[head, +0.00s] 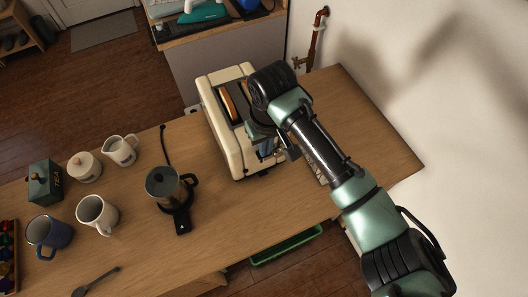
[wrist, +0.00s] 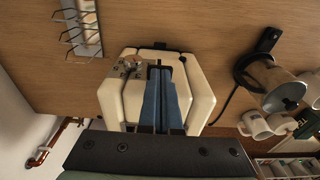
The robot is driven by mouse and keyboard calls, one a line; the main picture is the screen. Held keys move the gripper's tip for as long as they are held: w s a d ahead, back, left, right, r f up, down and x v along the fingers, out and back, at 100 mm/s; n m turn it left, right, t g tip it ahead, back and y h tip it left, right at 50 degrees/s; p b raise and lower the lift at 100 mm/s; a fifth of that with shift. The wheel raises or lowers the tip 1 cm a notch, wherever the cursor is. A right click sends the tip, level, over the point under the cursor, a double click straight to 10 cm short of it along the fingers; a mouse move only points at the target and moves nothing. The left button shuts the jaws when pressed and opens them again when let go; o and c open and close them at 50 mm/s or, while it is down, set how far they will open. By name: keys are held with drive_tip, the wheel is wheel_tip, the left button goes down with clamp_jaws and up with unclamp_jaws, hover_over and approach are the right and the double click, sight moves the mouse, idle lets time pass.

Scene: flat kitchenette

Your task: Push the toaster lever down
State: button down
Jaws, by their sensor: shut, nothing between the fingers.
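The cream toaster (head: 217,118) stands at the back of the wooden counter, with a brown slice in one top slot. In the wrist view the toaster (wrist: 201,85) fills the middle, with small metallic controls on its end face. My gripper (head: 266,150) is at the near right end of the toaster, partly covered by my arm. In the wrist view its blue fingers (wrist: 159,72) are together and empty, in front of the toaster's dark middle strip. I cannot make out the lever; it may be hidden by the fingers. I cannot tell whether the fingertips touch the toaster.
Mugs, a white jug (head: 121,150) and a green tea tin (head: 44,183) are farther left. A wire rack (wrist: 82,28) lies at upper left in the wrist view. The counter's front middle is clear.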

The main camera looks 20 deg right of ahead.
drive_tip(key=s+f, duration=0.2)
drive_tip(key=f, duration=0.1)
drive_tip(key=s+f, duration=0.1)
drive_tip(key=f, duration=0.1)
drive_tip(key=shift+b, duration=0.3)
idle(0.5)
wheel_tip(320, 180, up, 13)
drive_tip(key=s, duration=0.1)
drive_tip(key=shift+s, duration=0.2)
idle(0.3)
drive_tip(key=shift+d, duration=0.1)
idle(0.3)
